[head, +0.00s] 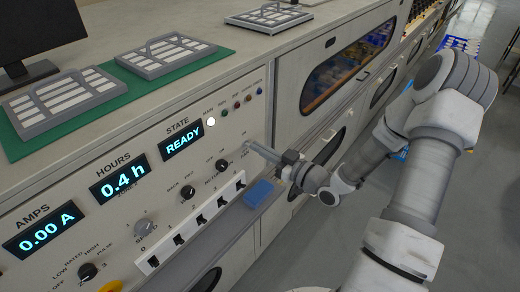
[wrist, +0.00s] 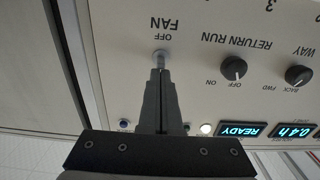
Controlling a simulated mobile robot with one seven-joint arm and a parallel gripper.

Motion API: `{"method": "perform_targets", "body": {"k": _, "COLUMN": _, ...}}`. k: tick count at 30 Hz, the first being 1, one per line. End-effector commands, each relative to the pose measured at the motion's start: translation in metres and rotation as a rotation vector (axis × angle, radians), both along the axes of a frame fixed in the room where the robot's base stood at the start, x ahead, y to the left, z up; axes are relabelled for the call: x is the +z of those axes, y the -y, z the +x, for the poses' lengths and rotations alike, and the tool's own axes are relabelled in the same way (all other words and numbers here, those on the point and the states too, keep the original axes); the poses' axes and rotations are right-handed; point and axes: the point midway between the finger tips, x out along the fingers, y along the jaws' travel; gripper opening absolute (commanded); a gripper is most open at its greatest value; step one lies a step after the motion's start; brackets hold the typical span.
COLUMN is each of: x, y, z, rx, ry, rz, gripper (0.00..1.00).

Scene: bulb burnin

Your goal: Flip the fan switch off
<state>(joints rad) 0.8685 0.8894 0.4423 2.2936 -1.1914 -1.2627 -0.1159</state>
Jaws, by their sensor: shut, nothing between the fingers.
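The fan switch (wrist: 161,54) is a small round metal fitting on the cream panel (wrist: 205,45), beside the upside-down labels FAN and OFF in the wrist view. My gripper (wrist: 160,68) is shut and empty, its fingertips at the switch and covering part of it. I cannot tell whether they touch it or which way its lever points. In the head view my gripper (head: 247,145) reaches the panel's right end from the right, and the switch is too small to make out there.
The RETURN RUN knob (wrist: 233,68) and WAY knob (wrist: 299,75) are beside the switch. The READY display (head: 183,145) and several indicator lamps sit above in the head view. A row of black slide switches (head: 201,218) and a blue block (head: 259,193) lie below.

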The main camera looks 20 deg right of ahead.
Motion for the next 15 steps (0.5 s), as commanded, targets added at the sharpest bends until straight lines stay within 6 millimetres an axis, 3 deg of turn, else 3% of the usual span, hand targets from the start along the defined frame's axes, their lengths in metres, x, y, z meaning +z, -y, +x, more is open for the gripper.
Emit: {"method": "perform_targets", "body": {"k": 15, "x": -0.0029, "y": 0.0005, "z": -0.0002, "rx": -0.001, "ry": 0.027, "rz": 0.020, "gripper": 0.00}}
